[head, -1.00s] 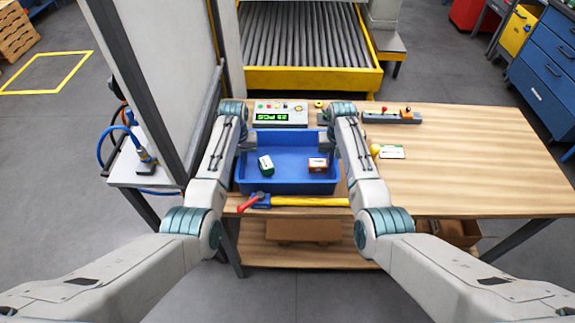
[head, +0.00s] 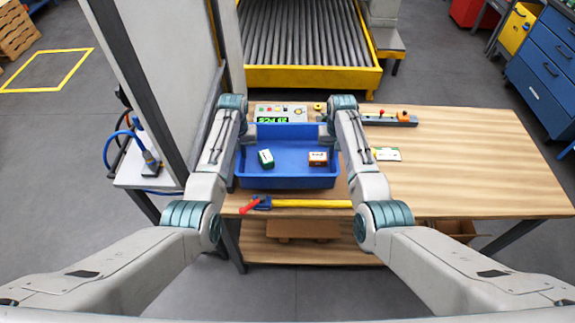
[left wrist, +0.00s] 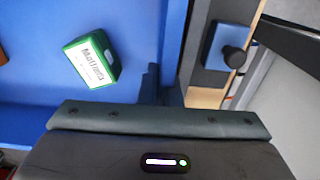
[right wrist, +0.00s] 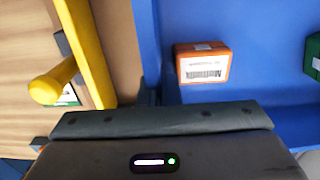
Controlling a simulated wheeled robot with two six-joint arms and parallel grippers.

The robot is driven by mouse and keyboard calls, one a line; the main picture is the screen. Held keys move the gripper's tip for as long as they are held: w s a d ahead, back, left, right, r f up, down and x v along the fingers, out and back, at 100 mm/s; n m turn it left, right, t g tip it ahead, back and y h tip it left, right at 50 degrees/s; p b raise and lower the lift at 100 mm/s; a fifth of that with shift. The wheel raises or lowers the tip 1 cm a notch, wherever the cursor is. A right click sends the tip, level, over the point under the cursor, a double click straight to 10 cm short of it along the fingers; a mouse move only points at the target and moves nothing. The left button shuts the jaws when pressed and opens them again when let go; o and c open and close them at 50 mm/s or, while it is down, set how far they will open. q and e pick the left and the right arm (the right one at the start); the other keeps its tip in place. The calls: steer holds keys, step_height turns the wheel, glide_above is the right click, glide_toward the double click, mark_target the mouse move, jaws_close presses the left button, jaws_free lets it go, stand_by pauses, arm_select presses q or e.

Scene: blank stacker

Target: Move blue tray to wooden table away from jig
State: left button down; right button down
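The blue tray (head: 290,182) is at the left part of the wooden table (head: 470,165), between my two arms. Inside it lie a green-and-white box (head: 265,158) and an orange box (head: 318,158). My left gripper (head: 248,132) is at the tray's left wall and my right gripper (head: 326,132) at its right wall. Both appear shut on the walls; the fingertips are mostly hidden. The left wrist view shows the green box (left wrist: 91,60) inside the tray, and the right wrist view shows the orange box (right wrist: 202,64).
A yellow bar with a red end (head: 310,203) lies along the table's front edge. A control box with a green display (head: 282,112) stands behind the tray. A grey panel (head: 160,80) rises at the left. The table's right half is mostly clear.

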mark_target(244, 163)
arm_select(q)
steer(key=shift+f, duration=0.15)
arm_select(e)
steer(key=shift+f, duration=0.15)
